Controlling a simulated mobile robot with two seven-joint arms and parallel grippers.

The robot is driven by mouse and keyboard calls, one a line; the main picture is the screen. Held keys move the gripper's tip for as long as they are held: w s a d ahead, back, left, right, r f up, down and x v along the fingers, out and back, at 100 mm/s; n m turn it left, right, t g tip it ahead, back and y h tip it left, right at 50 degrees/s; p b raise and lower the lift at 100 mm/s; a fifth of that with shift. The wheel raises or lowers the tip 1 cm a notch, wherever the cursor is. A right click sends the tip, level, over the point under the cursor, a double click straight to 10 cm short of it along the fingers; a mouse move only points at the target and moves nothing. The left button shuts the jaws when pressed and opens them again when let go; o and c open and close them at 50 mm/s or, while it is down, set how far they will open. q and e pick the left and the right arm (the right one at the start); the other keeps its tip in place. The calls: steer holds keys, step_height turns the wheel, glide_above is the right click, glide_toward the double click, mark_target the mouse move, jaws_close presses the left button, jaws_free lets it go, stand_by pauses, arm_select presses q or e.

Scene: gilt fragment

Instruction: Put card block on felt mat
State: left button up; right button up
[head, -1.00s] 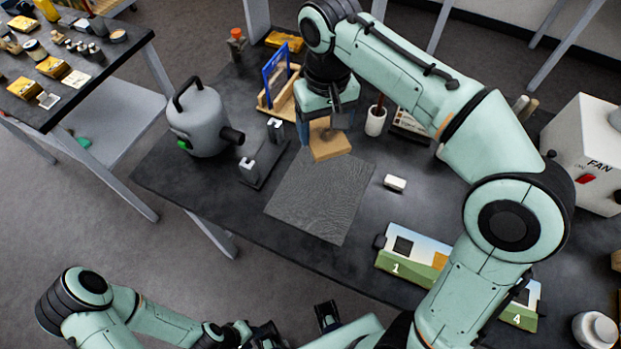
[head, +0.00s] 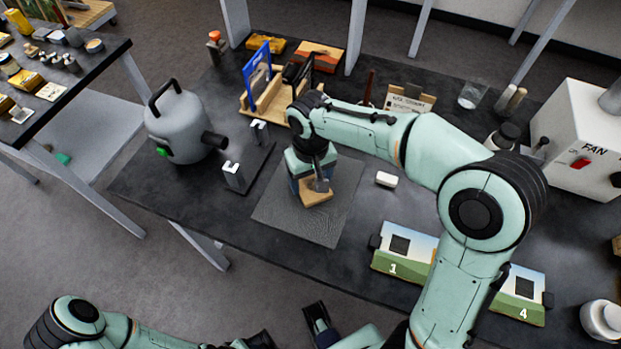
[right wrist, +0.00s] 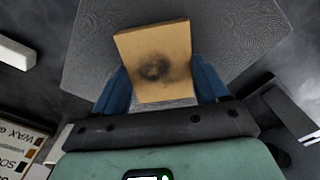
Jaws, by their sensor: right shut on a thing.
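The card block (head: 316,194) is a tan block with a dark smudge on its upper face. My right gripper (right wrist: 154,80) is shut on it, with blue fingers at its two sides. In the head view the block is over the grey felt mat (head: 300,222), toward the mat's upper middle. The right wrist view shows the mat's textured surface (right wrist: 235,28) around the block. I cannot tell whether the block touches the mat. Part of my left gripper (head: 290,332) shows at the bottom edge, away from the table; its jaw opening is unclear.
A white block (head: 386,179) lies right of the mat. A dark stand with metal posts (head: 233,175) and a grey canister (head: 178,128) are to the left. A wooden rack (head: 268,100) stands behind. Numbered panels (head: 402,255) lie at front right. The mat's front part is clear.

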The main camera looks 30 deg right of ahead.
mark_target(311, 183)
steer(key=shift+f, duration=0.2)
steer(key=shift+f, duration=0.15)
steer(key=o, duration=1.1)
steer(key=shift+c, duration=0.2)
step_height(311, 183, up, 12)
steer(key=p, duration=0.2)
steer(key=shift+r, duration=0.2)
